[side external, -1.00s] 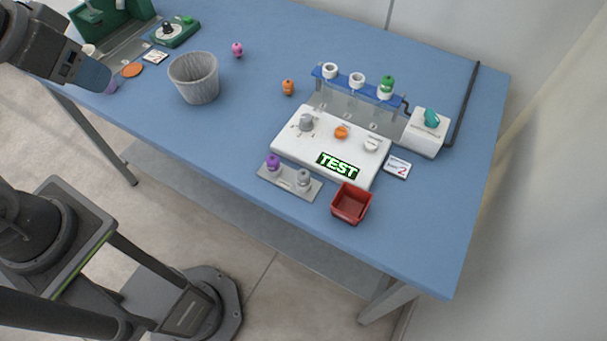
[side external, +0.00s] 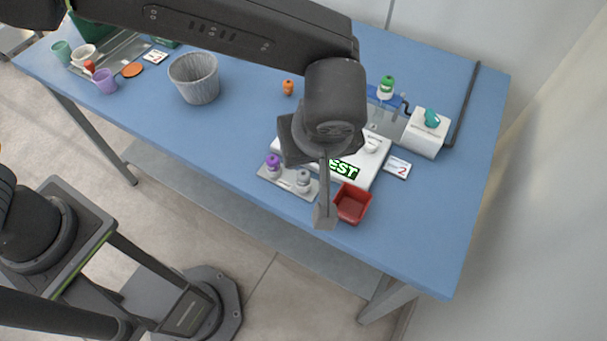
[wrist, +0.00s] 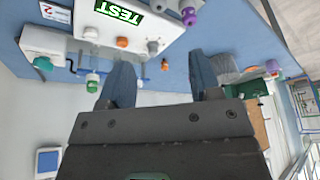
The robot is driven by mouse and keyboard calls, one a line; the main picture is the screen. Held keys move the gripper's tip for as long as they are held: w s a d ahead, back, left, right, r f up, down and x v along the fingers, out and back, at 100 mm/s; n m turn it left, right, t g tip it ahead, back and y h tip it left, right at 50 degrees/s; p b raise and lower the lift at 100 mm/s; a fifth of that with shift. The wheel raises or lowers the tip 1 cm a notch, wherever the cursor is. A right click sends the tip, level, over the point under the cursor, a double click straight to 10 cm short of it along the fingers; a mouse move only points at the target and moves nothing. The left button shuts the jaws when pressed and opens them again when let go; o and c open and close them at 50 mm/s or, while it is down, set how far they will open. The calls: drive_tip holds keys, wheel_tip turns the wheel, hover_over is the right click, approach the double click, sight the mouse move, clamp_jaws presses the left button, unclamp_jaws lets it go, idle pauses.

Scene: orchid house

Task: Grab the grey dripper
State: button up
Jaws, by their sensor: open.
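The grey dripper (side external: 304,181) stands upright on a small grey plate (side external: 286,186) at the front of the table, to the right of a purple-topped dripper (side external: 273,164). In the wrist view, which is upside down, a grey dripper (wrist: 189,16) shows at the top edge beside a purple top (wrist: 194,3). My gripper (wrist: 162,82) is open and nothing shows between its fingers.
A white device (side external: 362,178) with a TEST display is behind the plate. A red open box (side external: 352,205) stands to its right. A white dispenser block (side external: 425,140) and a tube rack are farther back. A grey basket (side external: 195,80) stands left; clear table lies between.

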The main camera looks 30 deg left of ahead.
drive_tip(key=d+f, duration=0.1)
hover_over(304, 174)
drive_tip(key=s+d, duration=0.2)
drive_tip(key=f, duration=0.7)
drive_tip(key=shift+w+d+f, duration=0.1)
drive_tip(key=shift+w+f, duration=0.1)
drive_tip(key=shift+f, duration=0.2)
drive_tip(key=shift+a+x, duration=0.2)
drive_tip(key=shift+x, duration=1.15)
drive_tip(key=shift+a+x, duration=0.15)
drive_tip(key=shift+x, duration=1.2)
drive_tip(key=shift+r, duration=0.1)
drive_tip(key=shift+s, duration=0.1)
drive_tip(key=c, duration=1)
drive_tip(key=shift+r, duration=0.1)
